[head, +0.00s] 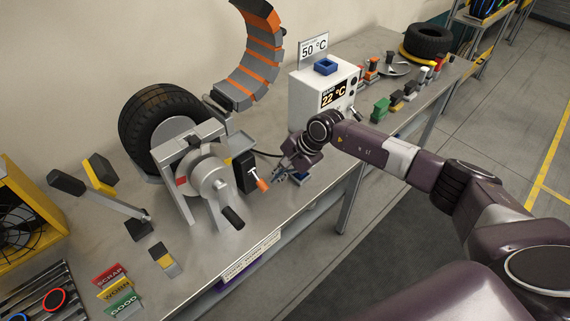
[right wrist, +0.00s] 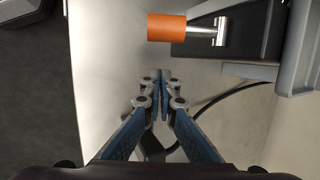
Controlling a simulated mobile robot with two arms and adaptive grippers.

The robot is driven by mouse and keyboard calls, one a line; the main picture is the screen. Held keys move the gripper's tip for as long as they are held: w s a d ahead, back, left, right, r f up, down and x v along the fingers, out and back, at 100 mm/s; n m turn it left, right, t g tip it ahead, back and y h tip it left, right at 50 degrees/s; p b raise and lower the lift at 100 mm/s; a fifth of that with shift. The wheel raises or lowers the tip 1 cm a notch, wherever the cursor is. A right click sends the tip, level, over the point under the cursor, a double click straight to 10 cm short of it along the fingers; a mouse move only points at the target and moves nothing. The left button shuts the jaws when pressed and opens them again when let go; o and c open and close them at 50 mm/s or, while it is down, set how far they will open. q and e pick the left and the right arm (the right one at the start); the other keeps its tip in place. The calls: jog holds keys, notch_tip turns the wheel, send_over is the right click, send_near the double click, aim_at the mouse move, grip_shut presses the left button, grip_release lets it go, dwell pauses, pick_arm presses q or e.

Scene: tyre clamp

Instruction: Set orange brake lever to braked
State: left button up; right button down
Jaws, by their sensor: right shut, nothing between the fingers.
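The orange brake lever (head: 262,185) has an orange grip on a metal rod and sticks out from a black block (head: 245,172) beside the tyre clamp. In the right wrist view the orange grip (right wrist: 167,27) shows at the top, with its silver rod (right wrist: 205,30) running right to the dark block. My right gripper (head: 280,176) is shut and empty, just right of the lever in the head view. In the right wrist view its fingertips (right wrist: 160,76) point at the lever, with a gap between them. My left gripper is not in view.
The clamp (head: 208,175) with a tyre (head: 160,115) stands left of the lever, with a black-handled crank (head: 232,217) in front. A white temperature box (head: 310,98) stands behind my right gripper. A black cable (right wrist: 232,95) runs nearby. The bench's front edge is close.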

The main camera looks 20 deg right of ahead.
aim_at(260, 182)
jog(key=shift+s+a+r+p, duration=1.05)
jog(key=shift+a+r, duration=0.15)
jog(key=shift+a, duration=0.05)
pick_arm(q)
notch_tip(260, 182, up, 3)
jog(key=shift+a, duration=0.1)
pick_arm(e)
jog(key=shift+f, duration=0.1)
pick_arm(q)
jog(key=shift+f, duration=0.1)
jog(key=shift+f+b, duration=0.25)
jog(key=shift+b, duration=0.1)
pick_arm(e)
jog(key=shift+g, duration=0.3)
